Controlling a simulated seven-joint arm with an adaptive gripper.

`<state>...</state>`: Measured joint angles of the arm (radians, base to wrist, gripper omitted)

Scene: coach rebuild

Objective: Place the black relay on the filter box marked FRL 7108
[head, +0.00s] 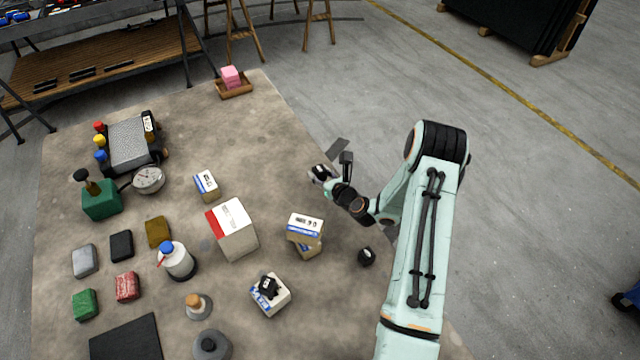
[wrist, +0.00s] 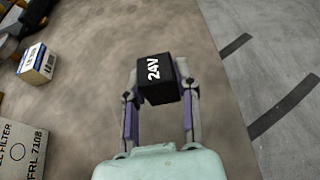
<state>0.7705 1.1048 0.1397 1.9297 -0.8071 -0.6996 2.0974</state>
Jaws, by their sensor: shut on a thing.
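The black relay (wrist: 157,80), a dark block marked 24V in white, sits between the two fingers of my gripper (wrist: 160,95). My gripper is shut on it and holds it over the right side of the table. In the head view the relay (head: 319,172) shows small at the tip of my gripper (head: 326,177). The filter box marked FRL 7108 (wrist: 22,150) is cut off at the lower left of the wrist view, left of my gripper. It looks like the large white box with a red side (head: 233,230) in the head view, whose print is unreadable there.
A small blue-labelled box (head: 206,185) stands left of my gripper. Two stacked boxes (head: 305,228) stand below it. Another box (head: 270,298) carries a black item, and a small black block (head: 366,257) lies near the right edge. The table's upper middle is clear.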

